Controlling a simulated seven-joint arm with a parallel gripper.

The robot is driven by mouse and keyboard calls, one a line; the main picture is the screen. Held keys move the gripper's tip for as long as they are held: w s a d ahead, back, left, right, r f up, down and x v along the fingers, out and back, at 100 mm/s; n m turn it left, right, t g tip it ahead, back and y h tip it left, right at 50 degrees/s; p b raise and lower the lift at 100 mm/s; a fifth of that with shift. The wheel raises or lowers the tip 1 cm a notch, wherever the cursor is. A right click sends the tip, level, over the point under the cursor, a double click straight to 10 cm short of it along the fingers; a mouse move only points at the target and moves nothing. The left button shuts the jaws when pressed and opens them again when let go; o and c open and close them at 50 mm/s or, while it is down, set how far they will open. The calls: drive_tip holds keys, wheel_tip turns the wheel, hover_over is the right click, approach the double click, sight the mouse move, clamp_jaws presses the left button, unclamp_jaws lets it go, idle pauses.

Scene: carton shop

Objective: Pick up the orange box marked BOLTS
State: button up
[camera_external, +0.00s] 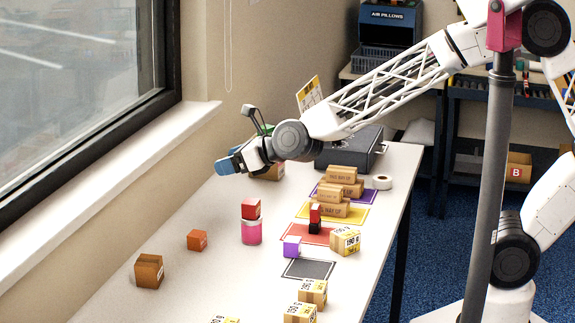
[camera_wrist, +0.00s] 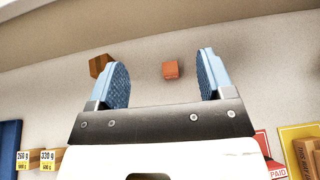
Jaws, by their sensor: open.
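A small orange box (camera_external: 197,240) sits on the white table, left of a pink tin. I take it to be the orange box (camera_wrist: 170,70) that shows between my fingers in the wrist view, well beyond them. Its marking is too small to read. A second red-orange box (camera_external: 251,209) rests on top of the pink tin (camera_external: 251,232); its marking is also unreadable. My gripper (camera_external: 228,164) is open and empty, high over the far left part of the table. Its two blue fingers (camera_wrist: 161,57) are spread wide in the wrist view.
A brown box (camera_external: 149,271) stands nearer left; in the wrist view the left finger partly covers it. Cartons on coloured mats, a purple cube (camera_external: 291,246) and weight-marked boxes (camera_external: 345,241) fill the right side. A dark case (camera_external: 347,150) stands at the back. The window wall borders the left.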

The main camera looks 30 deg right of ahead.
approach(203, 238)
drive_tip(key=shift+w+a+f, duration=0.15)
drive_tip(key=shift+w+f, duration=0.05)
drive_tip(key=shift+w, duration=0.3)
drive_tip(key=shift+x, duration=1.25)
drive_tip(key=shift+w+a, duration=0.1)
drive_tip(key=shift+x, duration=2.5)
